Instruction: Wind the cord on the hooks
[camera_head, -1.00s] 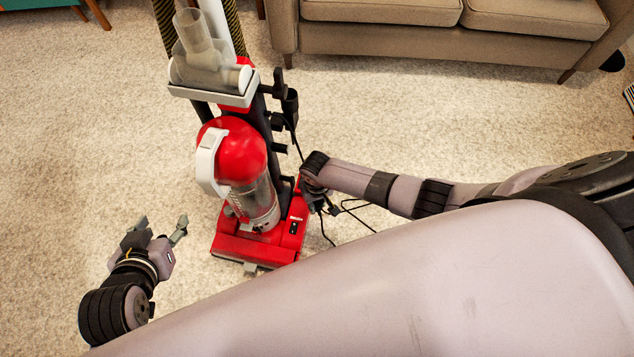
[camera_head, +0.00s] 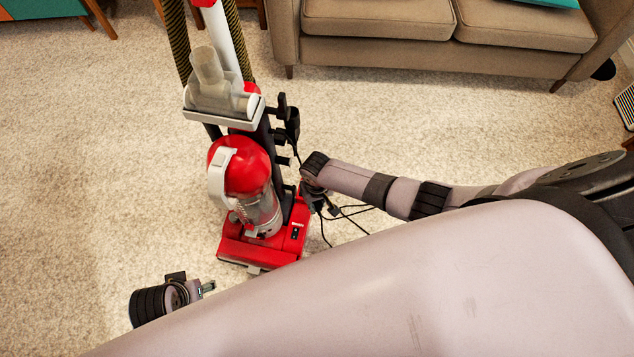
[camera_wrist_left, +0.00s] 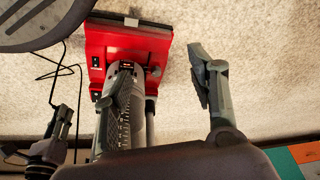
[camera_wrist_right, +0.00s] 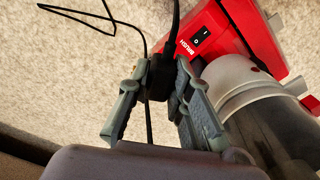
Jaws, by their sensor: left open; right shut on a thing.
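A red upright vacuum (camera_head: 240,175) stands on the carpet, with black hooks (camera_head: 283,161) along its right side. A black cord (camera_head: 345,212) runs from near the hooks to my right gripper and lies in loose loops on the carpet to the right. My right gripper (camera_head: 320,205) is low, just right of the vacuum base. In the right wrist view it is shut on a black block on the cord (camera_wrist_right: 160,77). My left gripper (camera_head: 195,283) is left of the vacuum base and partly hidden by my body. In the left wrist view its fingers (camera_wrist_left: 160,85) are apart.
A beige sofa (camera_head: 380,55) stands at the back. A teal cabinet (camera_head: 40,10) is at the top left. The carpet left of the vacuum is clear. My own body covers the lower right of the head view.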

